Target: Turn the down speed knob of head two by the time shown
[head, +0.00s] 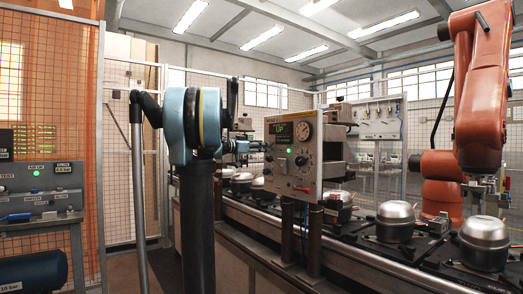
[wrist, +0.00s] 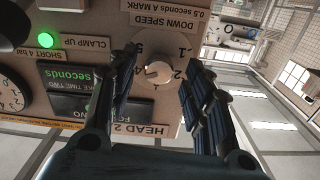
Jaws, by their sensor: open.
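The down speed knob (wrist: 158,73) is a small pale knob with a reddish mark, inside a round numbered dial on the tan panel, seen turned over in the wrist view. Lettering there reads "DOWN SPEED", "0.5 seconds a mark" and "HEAD 2". My gripper (wrist: 160,52) is open, with one dark finger on each side of the knob; I cannot tell whether either touches it. A dark time display (wrist: 70,78) showing "seconds" is partly cut by the left finger. In the head view, the control box (head: 280,181) stands right of my gripper (head: 248,147).
A green lamp (wrist: 77,46) and a gauge (wrist: 10,97) are close by on the panel. In the head view, a conveyor (head: 257,228) carries metal compressors (head: 396,213) below the box. An orange robot arm (head: 480,90) stands at right. A mesh fence (head: 130,180) is behind.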

